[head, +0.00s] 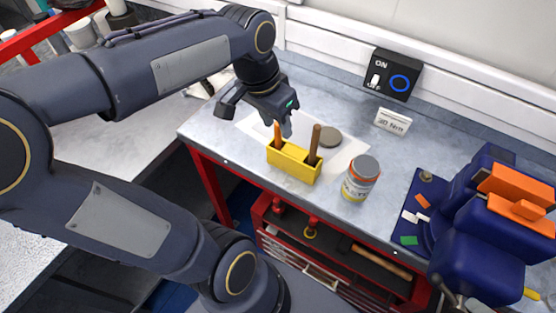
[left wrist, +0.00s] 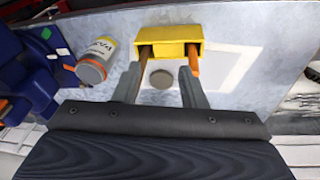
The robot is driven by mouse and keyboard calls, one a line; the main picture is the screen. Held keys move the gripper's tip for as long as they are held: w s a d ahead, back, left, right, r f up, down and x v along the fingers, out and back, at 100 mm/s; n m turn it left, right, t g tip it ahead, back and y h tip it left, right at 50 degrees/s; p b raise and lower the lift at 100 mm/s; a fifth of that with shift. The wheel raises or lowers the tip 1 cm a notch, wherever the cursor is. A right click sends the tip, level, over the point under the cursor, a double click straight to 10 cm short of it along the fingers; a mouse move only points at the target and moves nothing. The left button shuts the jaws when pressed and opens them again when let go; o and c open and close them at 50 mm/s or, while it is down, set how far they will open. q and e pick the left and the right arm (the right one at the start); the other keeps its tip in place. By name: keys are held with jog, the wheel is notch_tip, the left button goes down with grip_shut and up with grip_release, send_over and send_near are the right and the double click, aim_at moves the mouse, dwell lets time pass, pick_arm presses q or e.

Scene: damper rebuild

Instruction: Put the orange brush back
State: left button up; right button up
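The orange brush (head: 277,134) stands with its handle up in the yellow holder (head: 293,165), at the holder's left end in the head view. A brown-handled brush (head: 314,143) stands in the other end. My left gripper (head: 286,128) is just above and beside the orange handle. In the left wrist view its fingers (left wrist: 161,68) are spread wide with nothing held between them. There the orange handle (left wrist: 194,60) shows just past the right fingertip and the yellow holder (left wrist: 175,33) lies beyond. Whether the finger touches the handle I cannot tell. My right gripper is not in view.
A jar with a grey lid (head: 359,180) stands right of the holder. A grey disc (head: 330,137) and pale sheet lie behind it. A blue vise with orange jaws (head: 515,190) fills the bench's right end. A switch box (head: 391,77) is at the back.

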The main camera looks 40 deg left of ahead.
pick_arm(q)
jog(key=s+d+f+n+t+h, duration=0.2)
jog(key=s+d+f+t, duration=0.1)
jog(key=s+d, duration=0.4)
jog(key=shift+s+d+f+n+h, duration=0.2)
jog(key=shift+s+f+n+h, duration=0.15)
jog(key=shift+s+f, duration=0.45)
jog(key=shift+r, duration=0.1)
